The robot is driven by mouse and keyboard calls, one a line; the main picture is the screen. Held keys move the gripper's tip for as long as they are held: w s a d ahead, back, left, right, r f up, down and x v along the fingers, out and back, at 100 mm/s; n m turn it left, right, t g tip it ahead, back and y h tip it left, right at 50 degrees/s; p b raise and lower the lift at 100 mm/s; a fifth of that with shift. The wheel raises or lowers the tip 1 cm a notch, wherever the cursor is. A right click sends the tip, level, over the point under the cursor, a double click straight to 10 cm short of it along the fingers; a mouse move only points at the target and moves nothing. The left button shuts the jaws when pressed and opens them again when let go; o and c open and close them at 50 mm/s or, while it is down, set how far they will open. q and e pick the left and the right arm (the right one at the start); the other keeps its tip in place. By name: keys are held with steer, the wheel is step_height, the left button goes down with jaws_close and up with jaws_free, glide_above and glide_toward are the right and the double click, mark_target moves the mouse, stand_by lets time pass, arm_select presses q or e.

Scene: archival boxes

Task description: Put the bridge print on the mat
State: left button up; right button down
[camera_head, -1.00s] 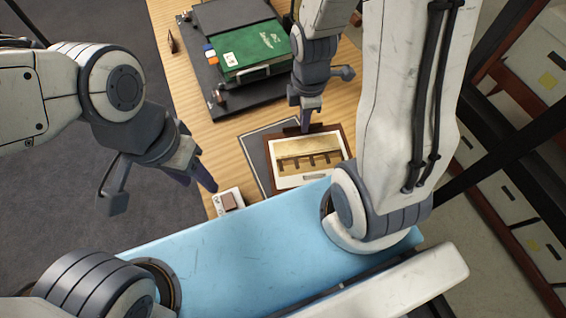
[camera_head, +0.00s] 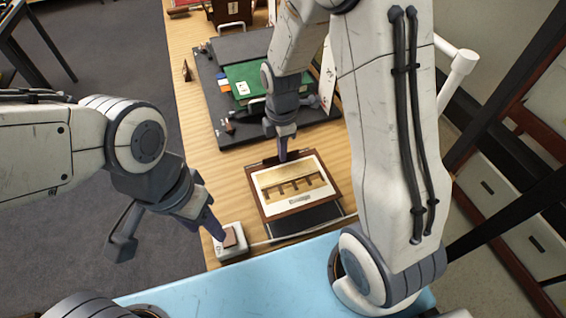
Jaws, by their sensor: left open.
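The bridge print (camera_head: 291,184), a cream card with a sepia bridge picture, lies on a brown backing board. The dark grey mat (camera_head: 306,221) with a light border shows below the print's near edge; the board covers the rest. I cannot tell whether the board touches the mat or hovers just above it. My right gripper (camera_head: 283,156) is at the board's far edge and seems shut on it; its fingertips are small and partly hidden. My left gripper (camera_head: 215,232) is open and empty, beside a small white box with a brown top (camera_head: 231,240).
A green box (camera_head: 254,84) sits on a dark board (camera_head: 212,95) farther back. A brown case (camera_head: 231,10) stands behind it. A small peg (camera_head: 187,70) is at the table's left edge. Bare wooden table (camera_head: 225,185) lies left of the print. Shelves with boxes stand at right.

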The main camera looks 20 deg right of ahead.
steer(key=shift+f+b, duration=1.8)
steer(key=shift+f, duration=0.1)
steer(key=shift+f, duration=0.1)
steer(key=shift+f, duration=0.15)
steer(key=c, duration=1.1)
jaws_free()
